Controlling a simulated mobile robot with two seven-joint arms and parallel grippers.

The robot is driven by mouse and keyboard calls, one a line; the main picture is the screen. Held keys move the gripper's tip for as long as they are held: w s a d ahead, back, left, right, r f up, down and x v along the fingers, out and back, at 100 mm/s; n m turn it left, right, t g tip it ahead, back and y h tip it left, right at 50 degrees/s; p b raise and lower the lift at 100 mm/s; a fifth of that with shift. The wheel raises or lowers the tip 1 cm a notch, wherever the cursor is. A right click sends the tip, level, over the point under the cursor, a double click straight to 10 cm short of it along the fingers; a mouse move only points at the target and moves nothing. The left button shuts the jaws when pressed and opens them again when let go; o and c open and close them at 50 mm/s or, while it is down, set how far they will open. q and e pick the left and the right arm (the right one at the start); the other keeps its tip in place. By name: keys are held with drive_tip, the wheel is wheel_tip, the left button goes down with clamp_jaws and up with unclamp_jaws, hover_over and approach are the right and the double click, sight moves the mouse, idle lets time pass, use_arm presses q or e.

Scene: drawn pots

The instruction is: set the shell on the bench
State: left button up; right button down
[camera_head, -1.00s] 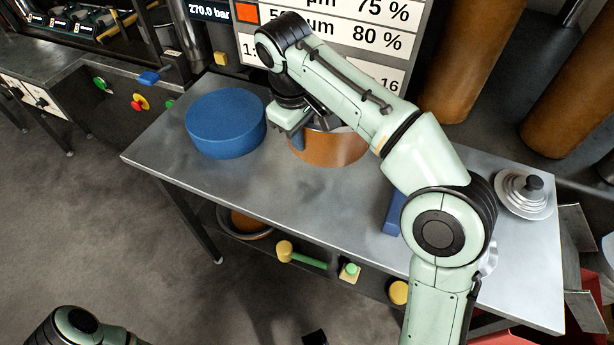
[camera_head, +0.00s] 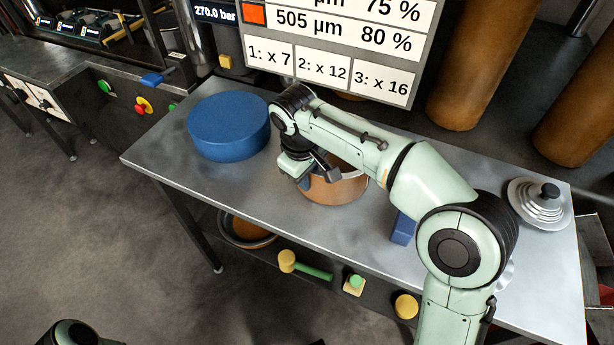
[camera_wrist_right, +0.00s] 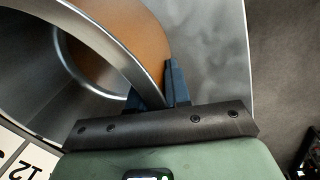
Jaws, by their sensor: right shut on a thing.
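In the right wrist view the blue fingers (camera_wrist_right: 157,92) pinch the wall of the shell (camera_wrist_right: 135,35), with the bench (camera_wrist_right: 218,50) behind. My right forearm hides part of the shell. My left gripper is out of view.
A blue round block (camera_head: 228,127) stands just left of the shell. A blue piece (camera_head: 403,229) and a stepped metal lid-like piece (camera_head: 538,204) are to the right. A sign board (camera_head: 350,45) is behind. The bench's front left is clear.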

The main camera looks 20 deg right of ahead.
drive_tip(key=c, duration=1.1)
unclamp_jaws()
drive_tip(key=shift+f, duration=0.15)
drive_tip(key=r+p, duration=0.1)
drive_tip(key=r, duration=0.3)
drive_tip(key=a+r+p, duration=0.1)
drive_tip(key=r, duration=0.3)
drive_tip(key=r+p, duration=0.1)
drive_tip(key=r, duration=0.3)
drive_tip(key=shift+s+a+r+p, duration=0.15)
drive_tip(key=shift+s+a+p, duration=0.15)
drive_tip(key=shift+s+a, duration=0.1)
